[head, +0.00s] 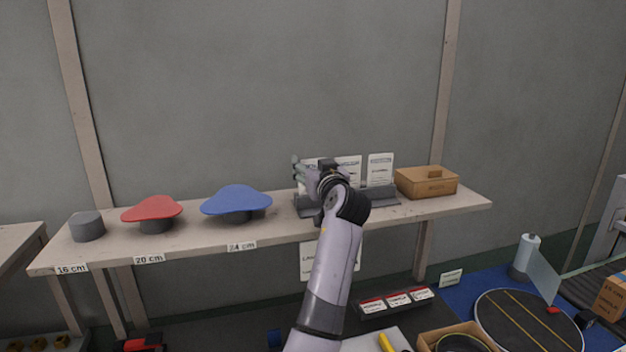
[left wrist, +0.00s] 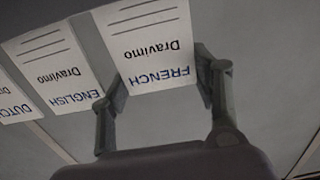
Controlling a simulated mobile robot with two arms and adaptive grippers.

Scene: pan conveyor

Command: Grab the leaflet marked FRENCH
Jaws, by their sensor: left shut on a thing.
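The leaflet marked FRENCH (left wrist: 152,45) is white with blue and black print and appears upside down in the left wrist view. My left gripper (left wrist: 162,78) has one finger at each side edge of it and is shut on it. In the head view my left gripper (head: 308,175) is at the grey leaflet rack (head: 383,197) on the shelf and hides most of that leaflet. The ENGLISH leaflet (left wrist: 58,62) and the DUTCH leaflet (left wrist: 12,102) stand beside it. Whether the FRENCH leaflet still touches the rack is hidden. My right gripper is not in view.
The shelf (head: 285,232) also bears a brown box (head: 427,182) right of the rack. A blue pan-shaped piece (head: 237,199), a red one (head: 153,208) and a grey cylinder (head: 87,227) stand to the left. A grey wall is close behind.

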